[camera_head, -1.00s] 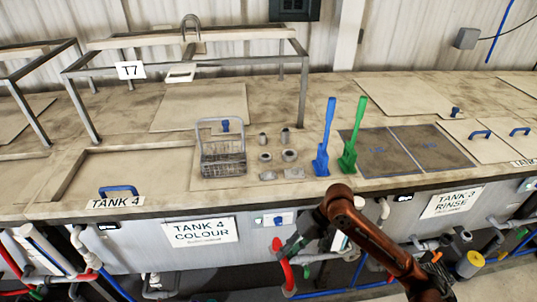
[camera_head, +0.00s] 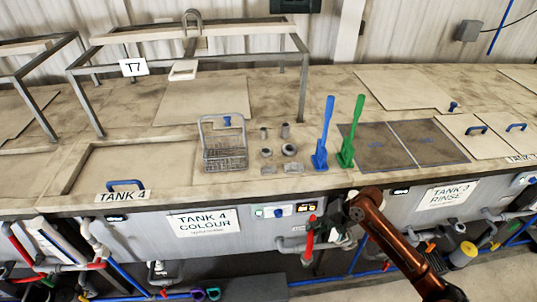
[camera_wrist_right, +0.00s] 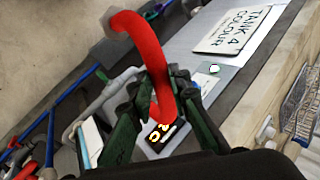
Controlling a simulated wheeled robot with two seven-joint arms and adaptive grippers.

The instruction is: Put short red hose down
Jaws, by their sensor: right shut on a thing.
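The short red hose (camera_head: 308,240) hangs roughly upright in front of the tank 4 panel in the head view. My right gripper (camera_head: 322,222) is shut on it near its upper part, and my arm comes in from the lower right. In the right wrist view the red hose (camera_wrist_right: 150,50) curves up and left out of the dark green fingers of my right gripper (camera_wrist_right: 158,82). The part of the hose between the fingers is partly hidden. My left gripper is not in view.
The worktop (camera_head: 250,195) edge runs just above my gripper. A wire basket (camera_head: 224,155), a blue lever (camera_head: 322,145) and a green lever (camera_head: 350,145) stand on it. Pipes (camera_head: 345,275) run below the panel. Purple and green rings (camera_head: 205,294) show at the bottom.

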